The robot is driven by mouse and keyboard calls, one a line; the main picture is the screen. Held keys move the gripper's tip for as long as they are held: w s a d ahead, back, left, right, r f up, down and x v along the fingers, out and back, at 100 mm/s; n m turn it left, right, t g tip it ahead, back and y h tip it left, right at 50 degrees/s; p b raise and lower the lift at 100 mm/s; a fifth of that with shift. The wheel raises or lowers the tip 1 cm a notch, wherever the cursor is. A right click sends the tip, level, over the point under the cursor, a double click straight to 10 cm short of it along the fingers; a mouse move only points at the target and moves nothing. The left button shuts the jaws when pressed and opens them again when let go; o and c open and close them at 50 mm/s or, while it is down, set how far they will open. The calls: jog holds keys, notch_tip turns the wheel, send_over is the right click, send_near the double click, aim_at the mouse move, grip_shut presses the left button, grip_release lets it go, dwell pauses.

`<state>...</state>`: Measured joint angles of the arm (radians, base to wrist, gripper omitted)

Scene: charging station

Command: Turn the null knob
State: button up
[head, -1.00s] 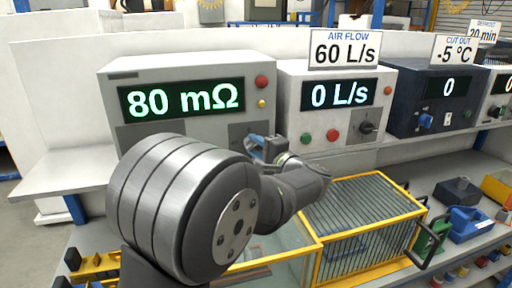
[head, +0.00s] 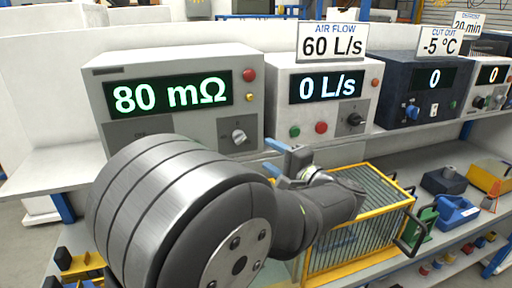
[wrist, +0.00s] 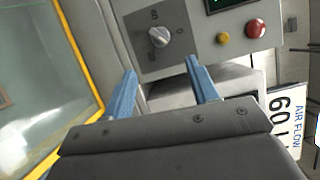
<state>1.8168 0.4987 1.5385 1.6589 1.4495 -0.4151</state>
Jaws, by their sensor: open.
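The pale grey knob (head: 238,136) is on the dark panel at the lower right of the meter (head: 172,100) that reads 80 mΩ. I take it to be the null knob; its label is too small to read. My gripper (head: 272,158) is open and empty, below and to the right of the knob in the head view, apart from it. In the wrist view the knob (wrist: 158,37) lies ahead of the blue fingertips (wrist: 160,67), roughly between them, with a gap. The meter's left panel is partly hidden by my arm in the head view.
A red button (head: 249,75) and a yellow button (head: 250,97) sit above the knob. The airflow unit (head: 285,110), reading 0 L/s, stands close on the right. A yellow-framed cage (head: 360,225) is below my gripper.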

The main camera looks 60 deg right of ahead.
jog(key=v, duration=0.6)
jog(key=shift+s, duration=0.2)
jog(key=n+g+h, duration=0.4)
jog(key=n+h, duration=0.2)
jog(key=n, duration=0.5)
send_near(241, 141)
jog(key=x, duration=1)
jog(key=c, duration=1)
